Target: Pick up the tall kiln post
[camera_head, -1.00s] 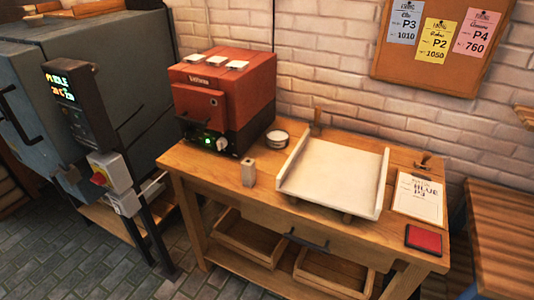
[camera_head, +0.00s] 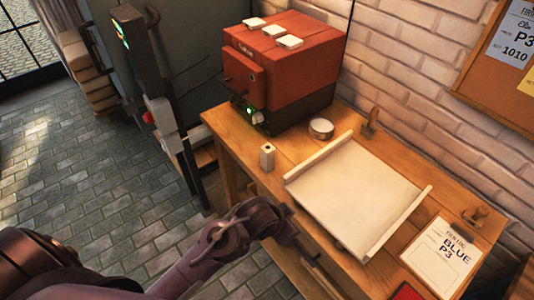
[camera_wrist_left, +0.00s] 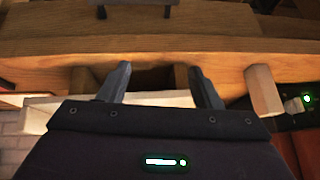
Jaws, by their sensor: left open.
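The tall kiln post (camera_head: 267,157) is a small pale square block with a dark hole in its top. It stands upright on the wooden table, left of the white board (camera_head: 350,190). My left gripper (camera_head: 284,224) is at the table's front edge, nearer the camera than the post and apart from it. In the left wrist view its two fingers (camera_wrist_left: 160,86) are spread with no object held between them. There the post (camera_wrist_left: 263,90) stands outside the fingers, to the right. My right gripper is not in view.
A red kiln (camera_head: 280,70) with a green light stands behind the post. A round tin (camera_head: 321,128) sits between kiln and board. The table's front edge (camera_wrist_left: 160,47) crosses the wrist view.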

